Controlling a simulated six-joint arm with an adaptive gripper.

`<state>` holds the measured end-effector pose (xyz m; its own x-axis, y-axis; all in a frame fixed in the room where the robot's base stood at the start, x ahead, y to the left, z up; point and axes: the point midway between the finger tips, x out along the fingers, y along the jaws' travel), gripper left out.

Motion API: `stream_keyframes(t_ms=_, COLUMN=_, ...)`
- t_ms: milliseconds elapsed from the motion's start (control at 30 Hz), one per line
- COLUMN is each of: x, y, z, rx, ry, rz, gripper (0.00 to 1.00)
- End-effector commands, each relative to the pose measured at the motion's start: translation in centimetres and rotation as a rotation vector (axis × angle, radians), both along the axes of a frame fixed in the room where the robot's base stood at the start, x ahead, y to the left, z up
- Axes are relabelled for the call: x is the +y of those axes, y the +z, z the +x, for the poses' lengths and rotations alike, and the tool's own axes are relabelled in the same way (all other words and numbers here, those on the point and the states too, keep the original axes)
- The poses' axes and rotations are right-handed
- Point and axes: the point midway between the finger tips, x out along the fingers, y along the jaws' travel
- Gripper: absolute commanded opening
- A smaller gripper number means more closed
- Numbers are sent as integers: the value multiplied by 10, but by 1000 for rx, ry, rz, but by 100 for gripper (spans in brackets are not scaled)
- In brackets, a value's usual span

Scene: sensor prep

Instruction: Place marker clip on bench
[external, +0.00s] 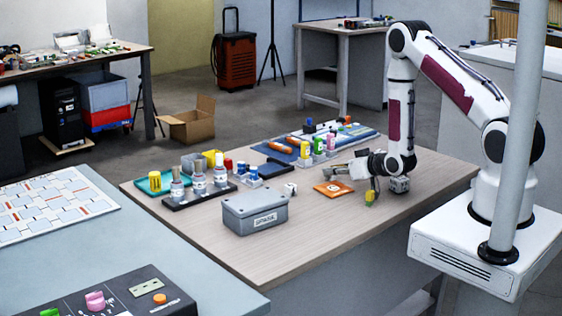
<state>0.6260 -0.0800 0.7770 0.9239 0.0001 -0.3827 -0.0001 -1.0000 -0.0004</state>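My gripper (352,174) is low over the right part of the wooden bench (310,245). Its grey parts reach left from the dark wrist. A small yellow-green piece (369,197) shows just below the gripper; I cannot tell whether it is held or stands on the bench. No thing is clearly recognisable as the marker clip; this small piece may be it. The fingertips are too small to tell whether they are open or shut.
An orange square (333,188) lies beside the gripper, and a small grey block (399,184) is to its right. A grey lidded box (255,212) stands at the bench's front. Bottles (198,179) stand in a black rack at left. The bench's front right is clear.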

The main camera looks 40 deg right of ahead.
Motion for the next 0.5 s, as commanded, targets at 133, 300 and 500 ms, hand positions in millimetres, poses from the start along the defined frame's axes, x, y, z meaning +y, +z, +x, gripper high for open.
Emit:
stream_keyframes(t_ms=133, x=0, y=0, z=0, rx=0, ry=0, rz=0, gripper=4)
stream_keyframes(t_ms=300, x=0, y=1, z=0, rx=0, ry=0, rz=0, gripper=4)
stream_keyframes(t_ms=500, x=0, y=5, z=0, rx=0, ry=0, rz=0, gripper=4)
